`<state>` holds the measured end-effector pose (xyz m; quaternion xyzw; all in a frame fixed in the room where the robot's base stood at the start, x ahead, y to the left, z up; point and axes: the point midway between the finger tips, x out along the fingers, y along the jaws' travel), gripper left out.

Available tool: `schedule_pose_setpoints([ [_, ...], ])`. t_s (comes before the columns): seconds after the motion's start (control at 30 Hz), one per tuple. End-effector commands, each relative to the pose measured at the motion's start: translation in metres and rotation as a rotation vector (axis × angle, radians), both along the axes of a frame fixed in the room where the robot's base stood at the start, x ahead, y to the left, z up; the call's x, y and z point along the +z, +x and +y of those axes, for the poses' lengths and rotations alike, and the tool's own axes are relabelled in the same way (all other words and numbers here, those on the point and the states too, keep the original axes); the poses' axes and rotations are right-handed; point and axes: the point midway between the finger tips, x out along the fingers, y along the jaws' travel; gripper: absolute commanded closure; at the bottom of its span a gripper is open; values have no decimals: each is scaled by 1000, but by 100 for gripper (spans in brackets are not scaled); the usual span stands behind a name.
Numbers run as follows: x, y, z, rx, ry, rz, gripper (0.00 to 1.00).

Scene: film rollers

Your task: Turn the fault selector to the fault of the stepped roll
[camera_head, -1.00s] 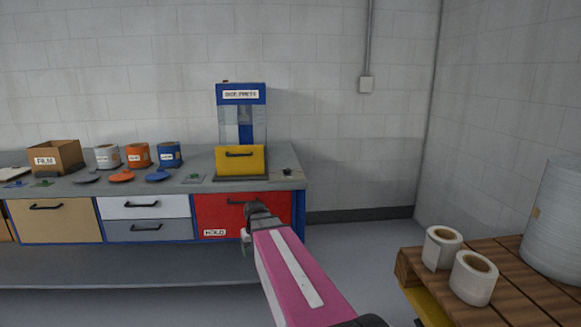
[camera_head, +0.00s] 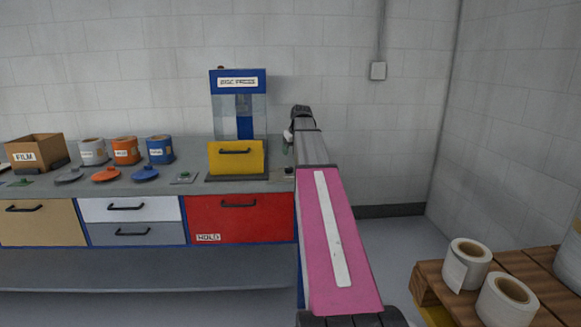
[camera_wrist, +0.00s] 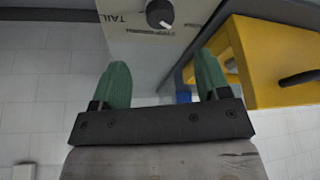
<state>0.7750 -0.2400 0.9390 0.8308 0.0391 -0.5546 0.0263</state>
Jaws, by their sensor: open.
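In the head view my gripper (camera_head: 287,148) is over the bench's right end, partly covering the selector (camera_head: 289,171).
The disc press (camera_head: 238,95) with its yellow drawer (camera_head: 236,157) stands just left of my gripper; the drawer (camera_wrist: 265,65) is close to the right finger in the wrist view. Coloured cups, discs and a film box (camera_head: 35,152) are further left.

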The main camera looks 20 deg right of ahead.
Motion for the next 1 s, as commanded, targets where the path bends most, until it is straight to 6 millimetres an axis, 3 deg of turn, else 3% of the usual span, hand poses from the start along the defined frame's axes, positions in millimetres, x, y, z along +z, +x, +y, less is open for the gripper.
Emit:
schedule_pose_setpoints([
  [0.6,-87,35,4,-1,1,2,31],
  [1.0,-96,39,4,0,0,0,31],
])
